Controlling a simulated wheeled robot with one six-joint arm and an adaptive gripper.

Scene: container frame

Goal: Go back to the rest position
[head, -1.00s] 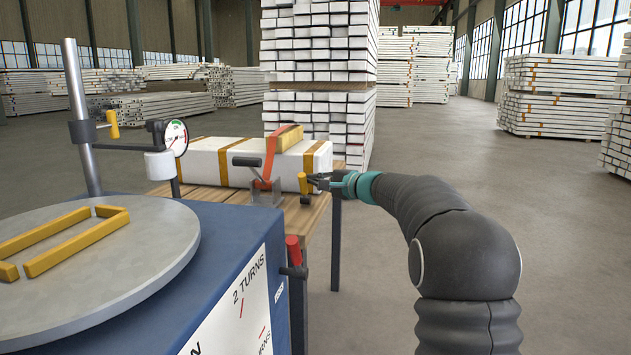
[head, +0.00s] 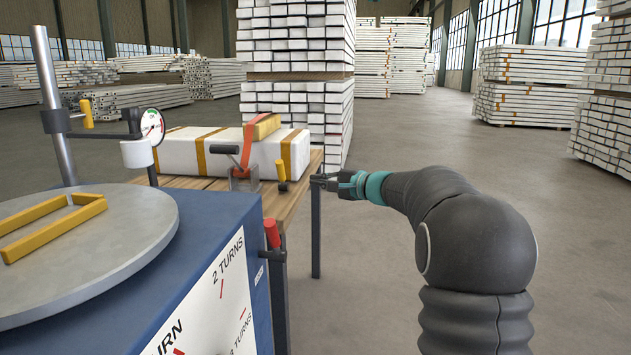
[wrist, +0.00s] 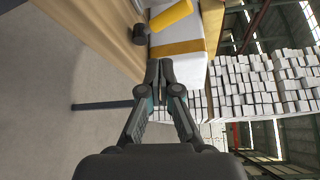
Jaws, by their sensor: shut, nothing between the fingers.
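My gripper (head: 318,180) is at the right edge of the wooden table in the head view, with my arm reaching in from the right. Its fingers are shut and empty; they also show closed together in the wrist view (wrist: 159,72). A yellow-handled knob (head: 282,172) stands at the near right end of the white, yellow-banded package (head: 210,158). The gripper is apart from it, to its right. The knob's yellow handle also shows in the wrist view (wrist: 171,15), above the fingertips.
The wooden table (head: 298,187) carries the package, with a red strap and clamp (head: 243,172) on it. A blue machine with a round grey plate (head: 95,240) and a red-handled lever (head: 271,234) stand at left. Stacked white bars (head: 297,100) rise behind.

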